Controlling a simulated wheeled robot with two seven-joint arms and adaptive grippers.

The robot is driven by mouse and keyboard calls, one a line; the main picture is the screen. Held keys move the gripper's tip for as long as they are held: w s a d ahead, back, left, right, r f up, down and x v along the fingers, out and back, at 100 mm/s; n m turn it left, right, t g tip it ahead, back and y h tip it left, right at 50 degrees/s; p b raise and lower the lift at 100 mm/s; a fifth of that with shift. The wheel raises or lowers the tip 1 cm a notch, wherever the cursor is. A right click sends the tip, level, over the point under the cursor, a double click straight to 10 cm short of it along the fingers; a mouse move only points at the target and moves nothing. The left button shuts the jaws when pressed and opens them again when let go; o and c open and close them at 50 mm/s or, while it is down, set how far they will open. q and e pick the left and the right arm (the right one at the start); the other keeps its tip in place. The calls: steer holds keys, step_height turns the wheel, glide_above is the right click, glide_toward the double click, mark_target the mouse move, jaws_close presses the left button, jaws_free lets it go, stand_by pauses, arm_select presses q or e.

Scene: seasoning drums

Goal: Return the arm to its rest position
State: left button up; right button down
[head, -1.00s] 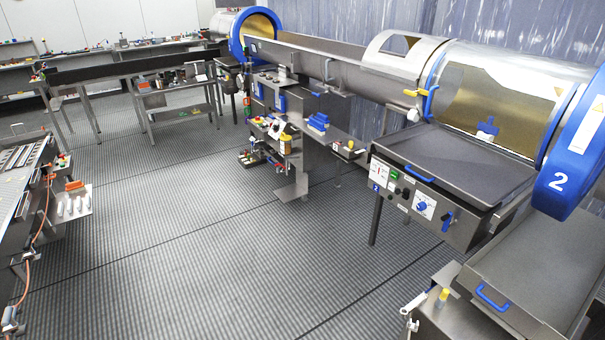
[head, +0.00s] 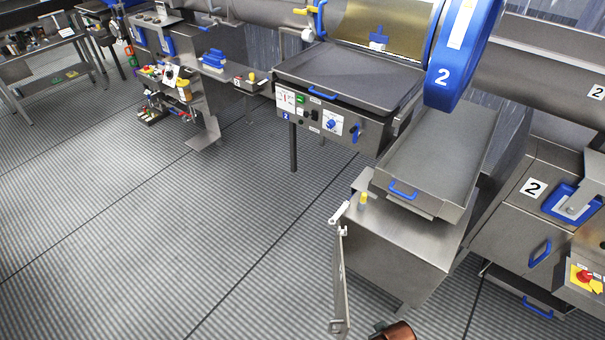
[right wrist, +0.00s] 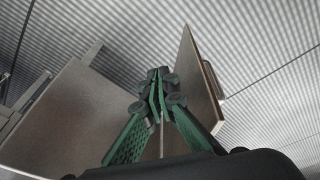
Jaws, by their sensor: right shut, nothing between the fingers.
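My right gripper (right wrist: 160,82) shows in the right wrist view, its green and black fingers brought together with nothing between them. Beyond it is the grey floor, with the metal cabinet (right wrist: 75,120) on the left and a panel like an open door (right wrist: 198,80) on the right. In the head view the steel cabinet (head: 395,235) stands at lower right with its narrow door (head: 341,280) swung open. Neither gripper shows clearly in the head view. My left gripper is out of sight.
A drum with a blue rim marked 2 (head: 458,55) is at the upper right. A grey tray with a blue handle (head: 435,155) rests on the cabinet. A control panel (head: 320,120) sits left of it. The floor (head: 150,240) at left is clear.

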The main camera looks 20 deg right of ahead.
steer(key=s+a+f+g, duration=0.1)
steer(key=s+f, duration=0.2)
steer(key=f, duration=0.8)
steer(key=s+f, duration=0.3)
steer(key=f, duration=0.9)
steer(key=s+f+n+g, duration=0.1)
steer(key=s+f, duration=1.3)
steer(key=s, duration=0.4)
steer(key=shift+s+f+y, duration=0.25)
steer(key=shift+s+y, duration=0.05)
